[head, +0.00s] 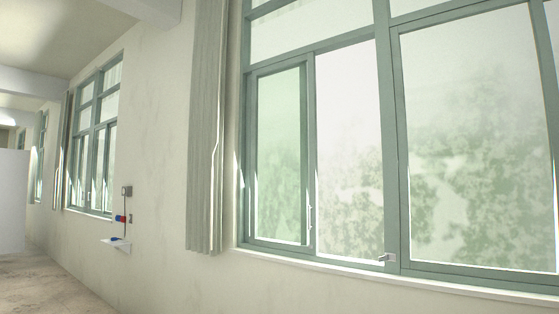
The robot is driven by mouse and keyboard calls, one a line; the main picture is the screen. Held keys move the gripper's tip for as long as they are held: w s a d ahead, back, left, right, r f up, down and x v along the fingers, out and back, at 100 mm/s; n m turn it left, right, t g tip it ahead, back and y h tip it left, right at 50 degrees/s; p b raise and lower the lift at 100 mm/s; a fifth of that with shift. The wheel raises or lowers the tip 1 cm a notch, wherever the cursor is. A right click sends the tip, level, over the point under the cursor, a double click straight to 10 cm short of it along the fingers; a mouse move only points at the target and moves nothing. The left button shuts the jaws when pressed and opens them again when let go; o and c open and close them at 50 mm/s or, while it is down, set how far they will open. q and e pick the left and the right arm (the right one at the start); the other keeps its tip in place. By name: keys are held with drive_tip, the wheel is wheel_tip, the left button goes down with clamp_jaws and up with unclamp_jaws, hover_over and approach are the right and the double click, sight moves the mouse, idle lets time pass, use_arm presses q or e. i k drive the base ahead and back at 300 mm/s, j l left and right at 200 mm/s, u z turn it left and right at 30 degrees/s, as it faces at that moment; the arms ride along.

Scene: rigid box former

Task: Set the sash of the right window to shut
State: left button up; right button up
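The right window (391,150) has a grey-green frame and fills the right half of the head view. Its sliding sash (278,155) stands at the left side of the lower part, with green-tinted glass. A slim upright handle (309,217) is on the sash's right edge. Right of the sash is a brighter section (347,150), which looks like an open gap, as the view through it is paler. A small metal catch (386,257) sits low by the middle post. Neither of my grippers is in view.
A grey curtain (207,130) hangs left of the window. A white sill (400,280) runs below it. The floor at lower left (60,285) is clear.

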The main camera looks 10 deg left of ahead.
sight(313, 225)
drive_tip(key=i+j, duration=0.1)
drive_tip(key=i, duration=0.4)
drive_tip(key=i+j+z, duration=0.1)
drive_tip(key=i, duration=0.4)
drive_tip(key=i+j, duration=0.1)
drive_tip(key=i, duration=0.4)
drive_tip(key=i+j, duration=0.15)
drive_tip(key=i, duration=0.3)
drive_tip(key=i+j+z, duration=0.1)
drive_tip(key=i, duration=0.4)
